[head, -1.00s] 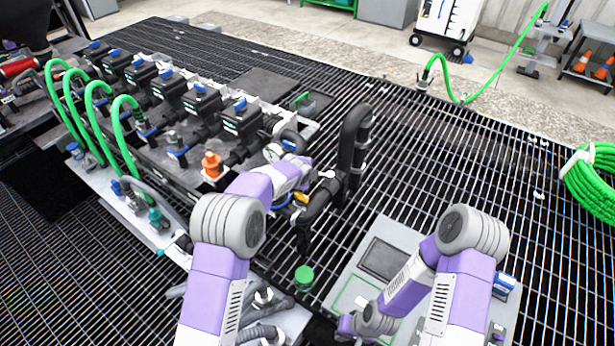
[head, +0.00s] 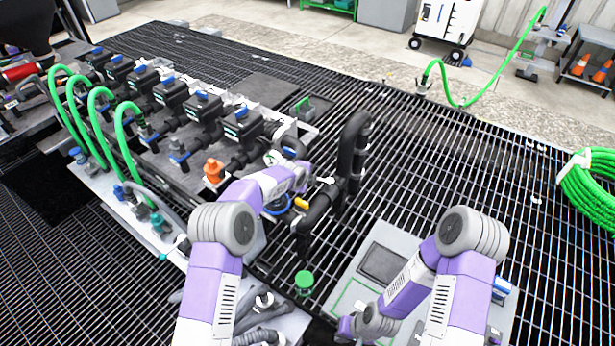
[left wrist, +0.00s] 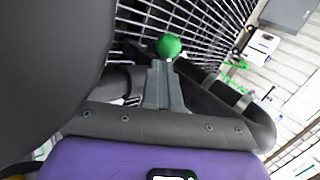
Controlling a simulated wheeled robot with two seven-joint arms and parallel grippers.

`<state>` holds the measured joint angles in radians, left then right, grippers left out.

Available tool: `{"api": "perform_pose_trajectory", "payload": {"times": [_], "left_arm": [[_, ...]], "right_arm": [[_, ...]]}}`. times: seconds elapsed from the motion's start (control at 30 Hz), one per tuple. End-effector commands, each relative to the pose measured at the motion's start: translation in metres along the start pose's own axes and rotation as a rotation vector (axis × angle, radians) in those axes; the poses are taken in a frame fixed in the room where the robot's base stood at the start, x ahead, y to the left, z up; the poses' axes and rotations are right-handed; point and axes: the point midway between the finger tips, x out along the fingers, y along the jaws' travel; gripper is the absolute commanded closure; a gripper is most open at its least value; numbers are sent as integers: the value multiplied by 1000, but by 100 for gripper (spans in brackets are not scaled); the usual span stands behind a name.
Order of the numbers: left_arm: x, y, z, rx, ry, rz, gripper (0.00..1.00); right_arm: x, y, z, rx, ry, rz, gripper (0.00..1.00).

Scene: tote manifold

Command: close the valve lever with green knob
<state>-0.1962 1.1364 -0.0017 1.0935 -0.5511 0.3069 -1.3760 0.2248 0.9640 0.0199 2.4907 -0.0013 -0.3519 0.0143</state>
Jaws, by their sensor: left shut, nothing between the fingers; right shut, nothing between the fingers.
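The green ball knob (left wrist: 168,46) shows in the left wrist view, just beyond the fingertips of my left gripper (left wrist: 163,66). The grey fingers are shut, with nothing held. They point at the knob; I cannot tell whether they touch it. The lever under the knob is hidden behind the fingers. My right gripper (head: 343,330) is shut and empty, low over the grey panel.
A row of black valve units (head: 200,108) with blue handles runs to the far left. An orange fitting (head: 213,172) and a green-capped piece (head: 304,283) are near my left arm. A coiled green hose (head: 592,190) lies at right. The grating (head: 450,175) right of the pipe is clear.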

Motion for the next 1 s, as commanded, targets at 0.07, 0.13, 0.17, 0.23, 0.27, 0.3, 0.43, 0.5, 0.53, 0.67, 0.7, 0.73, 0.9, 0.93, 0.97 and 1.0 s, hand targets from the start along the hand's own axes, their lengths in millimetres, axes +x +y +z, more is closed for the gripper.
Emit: {"api": "perform_pose_trajectory", "payload": {"times": [0.07,0.13,0.17,0.23,0.27,0.3,0.43,0.5,0.53,0.67,0.7,0.73,0.9,0.93,0.97,1.0], "left_arm": [[5,-6,5,1,0,-3,100],[8,-8,6,1,-1,-2,100],[10,-9,7,2,-1,-1,100],[11,-10,8,2,-1,0,100],[12,-11,8,3,-2,0,100],[12,-11,8,3,-2,1,100],[12,-12,8,3,-3,2,100],[12,-12,8,3,-3,1,100],[12,-12,8,3,-2,1,100],[12,-12,8,3,-2,1,100],[11,-12,8,3,-2,1,100],[10,-12,8,3,-2,1,100],[-4,-14,7,5,-1,-1,100],[-8,-14,7,6,-2,-1,100],[-12,-14,7,6,-2,-1,100],[-17,-14,8,4,-2,-1,100]], "right_arm": [[-2,-1,0,0,0,0,100],[-1,0,0,0,0,0,100],[0,0,0,0,-1,0,100],[0,0,0,0,-1,0,100],[0,0,0,0,-1,0,100],[0,0,0,0,-1,0,100],[0,0,0,0,-1,0,100],[0,0,0,0,-1,0,100],[0,0,0,0,-1,0,100],[0,0,0,0,-1,0,100],[0,0,0,0,-1,0,100],[-1,0,0,0,0,0,100],[-4,-1,0,0,0,0,100],[-4,-2,0,0,0,0,100],[-5,-2,0,0,0,0,100],[-6,-2,0,0,0,0,100]]}}
